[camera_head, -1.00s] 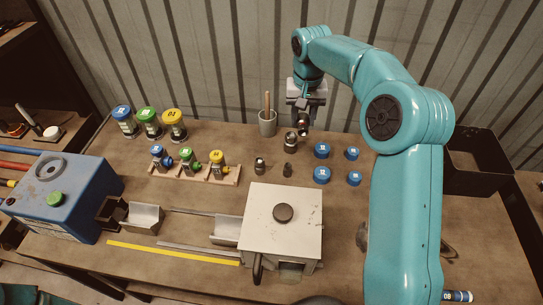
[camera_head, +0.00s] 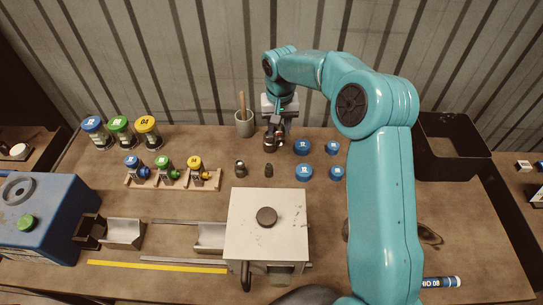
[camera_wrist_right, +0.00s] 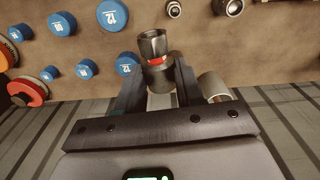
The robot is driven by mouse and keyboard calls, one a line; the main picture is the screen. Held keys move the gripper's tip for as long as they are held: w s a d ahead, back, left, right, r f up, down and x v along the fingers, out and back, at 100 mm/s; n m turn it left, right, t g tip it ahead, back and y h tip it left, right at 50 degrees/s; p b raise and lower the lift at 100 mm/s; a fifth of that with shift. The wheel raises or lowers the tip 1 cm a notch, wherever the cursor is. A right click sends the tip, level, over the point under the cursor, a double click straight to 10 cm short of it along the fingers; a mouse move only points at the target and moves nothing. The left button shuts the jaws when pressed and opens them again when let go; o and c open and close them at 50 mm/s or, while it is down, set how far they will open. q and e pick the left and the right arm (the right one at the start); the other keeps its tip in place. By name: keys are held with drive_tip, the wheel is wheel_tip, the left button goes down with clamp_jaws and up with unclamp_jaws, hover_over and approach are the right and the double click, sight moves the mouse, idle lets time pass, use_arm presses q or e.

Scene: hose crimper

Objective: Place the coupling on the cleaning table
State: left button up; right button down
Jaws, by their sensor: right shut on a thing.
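My right gripper (camera_head: 275,138) is at the back middle of the workbench, beside the grey cup. In the right wrist view, it (camera_wrist_right: 158,80) is shut on the coupling (camera_wrist_right: 153,44), a short dark metal cylinder with a red-orange band between the fingers. In the head view the coupling is largely hidden by the fingers, and I cannot tell whether it touches the bench. Two smaller metal fittings stand in front of it, one on the left (camera_head: 240,168) and a darker one on the right (camera_head: 268,170). My left gripper is not in view. I cannot identify the cleaning table.
Blue caps (camera_head: 304,172) lie right of the gripper. The grey cup (camera_head: 244,124) is close on its left. A white-topped machine (camera_head: 266,228) stands in front. A wooden rack (camera_head: 206,183) with bottles is left, a black bin (camera_head: 450,170) right.

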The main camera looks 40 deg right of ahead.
hover_over(278, 164)
wheel_tip(278, 164, down, 9)
drive_tip(key=shift+r, duration=0.1)
drive_tip(key=shift+s+f, duration=0.1)
drive_tip(key=shift+f, duration=0.45)
wheel_tip(278, 164, down, 4)
drive_tip(key=shift+r, duration=0.2)
drive_tip(key=shift+f, duration=0.15)
drive_tip(key=shift+s+f+b, duration=0.1)
drive_tip(key=shift+b, duration=0.2)
drive_tip(key=c, duration=0.8)
unclamp_jaws()
drive_tip(key=shift+o, duration=0.4)
drive_tip(key=shift+w+f, duration=0.1)
drive_tip(key=shift+w, duration=0.1)
drive_tip(key=shift+s+r, duration=0.15)
drive_tip(key=shift+r, duration=0.1)
drive_tip(key=shift+r+p, duration=0.3)
drive_tip(key=shift+p, duration=0.2)
wheel_tip(278, 164, up, 11)
drive_tip(key=shift+a+r, duration=0.1)
drive_tip(key=shift+r, duration=0.2)
